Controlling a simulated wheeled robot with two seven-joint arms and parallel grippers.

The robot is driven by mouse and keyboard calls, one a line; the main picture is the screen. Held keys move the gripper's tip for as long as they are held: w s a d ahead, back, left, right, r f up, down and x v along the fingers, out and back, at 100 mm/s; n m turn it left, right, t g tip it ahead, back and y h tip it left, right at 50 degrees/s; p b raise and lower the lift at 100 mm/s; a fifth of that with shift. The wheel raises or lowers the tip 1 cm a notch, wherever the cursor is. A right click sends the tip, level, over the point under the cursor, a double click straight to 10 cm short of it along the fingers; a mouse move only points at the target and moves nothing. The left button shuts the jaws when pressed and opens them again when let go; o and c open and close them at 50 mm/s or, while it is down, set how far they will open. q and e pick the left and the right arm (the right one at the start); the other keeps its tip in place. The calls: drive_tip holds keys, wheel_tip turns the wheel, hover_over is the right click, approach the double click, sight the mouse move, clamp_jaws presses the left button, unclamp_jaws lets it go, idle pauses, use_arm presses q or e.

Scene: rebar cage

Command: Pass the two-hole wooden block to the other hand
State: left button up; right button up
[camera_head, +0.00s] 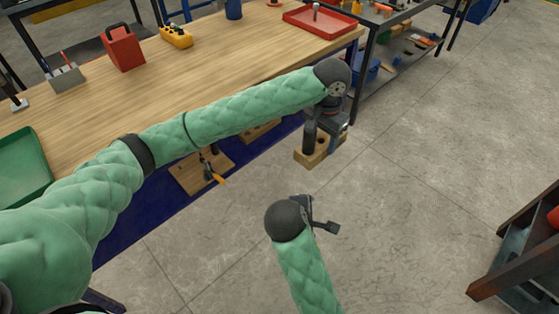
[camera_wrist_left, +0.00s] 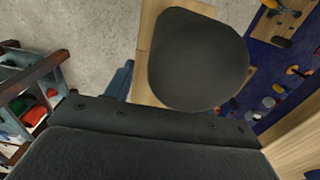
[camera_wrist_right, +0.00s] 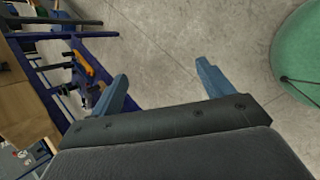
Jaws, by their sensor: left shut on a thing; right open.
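The two-hole wooden block (camera_head: 312,160) hangs in the air off the front edge of the workbench, below my left wrist. My left gripper (camera_head: 335,138) is shut on it. A dark upright cylinder (camera_head: 309,135) stands at the block; I cannot tell how it sits there. In the left wrist view the dark round top (camera_wrist_left: 198,58) covers much of the block (camera_wrist_left: 146,60), and the holes are hidden. My right gripper (camera_head: 322,222) is open and empty, lower and nearer, apart from the block. Its spread fingers also show in the right wrist view (camera_wrist_right: 164,86).
The wooden workbench (camera_head: 225,75) fills the upper left, with a red tray (camera_head: 320,22), a red box (camera_head: 122,48) and a green tray (camera_head: 22,165). A dark-framed shelf (camera_head: 520,245) stands at the right. The grey floor (camera_head: 420,150) between is clear.

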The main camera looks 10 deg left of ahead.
drive_tip(key=w+a+r+n+t+h, duration=0.2)
drive_tip(key=w+a+r+n, duration=0.25)
drive_tip(key=r, duration=0.35)
drive_tip(key=n+t+h, duration=0.3)
drive_tip(key=n, duration=0.2)
approach(303, 153)
drive_tip(key=x, duration=1.2)
drive_tip(key=shift+w+d+f, duration=0.15)
drive_tip(key=shift+w+d, duration=0.05)
drive_tip(key=shift+w, duration=0.05)
drive_tip(key=c, duration=1.2)
use_arm(q)
drive_tip(key=o, duration=1.2)
use_arm(e)
drive_tip(key=shift+g, duration=0.3)
